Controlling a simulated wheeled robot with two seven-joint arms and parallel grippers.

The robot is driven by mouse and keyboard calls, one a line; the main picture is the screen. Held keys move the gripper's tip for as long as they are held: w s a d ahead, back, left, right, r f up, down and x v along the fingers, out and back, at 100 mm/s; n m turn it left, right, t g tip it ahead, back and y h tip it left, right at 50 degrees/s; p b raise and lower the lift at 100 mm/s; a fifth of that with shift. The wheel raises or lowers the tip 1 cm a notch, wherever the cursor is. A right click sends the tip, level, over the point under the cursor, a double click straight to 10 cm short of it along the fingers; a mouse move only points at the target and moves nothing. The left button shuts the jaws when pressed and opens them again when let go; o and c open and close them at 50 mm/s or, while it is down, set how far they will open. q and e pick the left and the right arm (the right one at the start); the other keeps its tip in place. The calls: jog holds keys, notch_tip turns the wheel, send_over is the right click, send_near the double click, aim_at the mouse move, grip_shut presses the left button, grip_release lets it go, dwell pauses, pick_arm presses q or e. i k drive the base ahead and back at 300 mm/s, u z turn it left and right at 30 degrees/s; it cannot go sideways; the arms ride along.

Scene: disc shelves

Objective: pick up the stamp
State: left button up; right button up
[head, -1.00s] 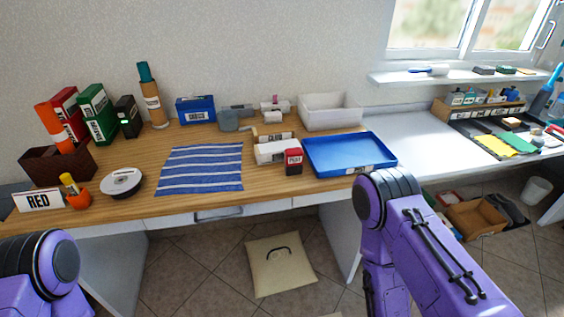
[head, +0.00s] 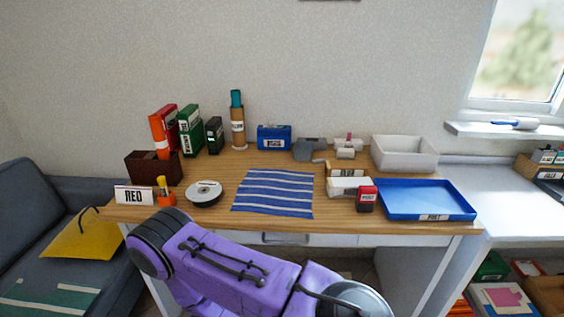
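A small red block with a black lower part and a white label (head: 367,196), which looks like the stamp, stands upright on the wooden desk (head: 215,218). It is just left of the blue tray (head: 425,199) and close to the right end of a white box (head: 345,186). Its label is too small to read. A purple link of my arm crosses the lower middle of the head view, in front of the desk. Neither gripper shows, so I cannot see their fingers.
A striped blue cloth (head: 273,193) lies mid-desk. A tape reel (head: 203,192) and a RED sign (head: 133,195) are to its left. Binders (head: 189,128), a cardboard tube (head: 238,127) and a white bin (head: 405,153) stand behind. A sofa (head: 42,210) is at left.

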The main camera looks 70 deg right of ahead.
aim_at(367, 196)
jog(key=u, duration=0.5)
jog(key=k, duration=0.85)
jog(key=z, duration=1.15)
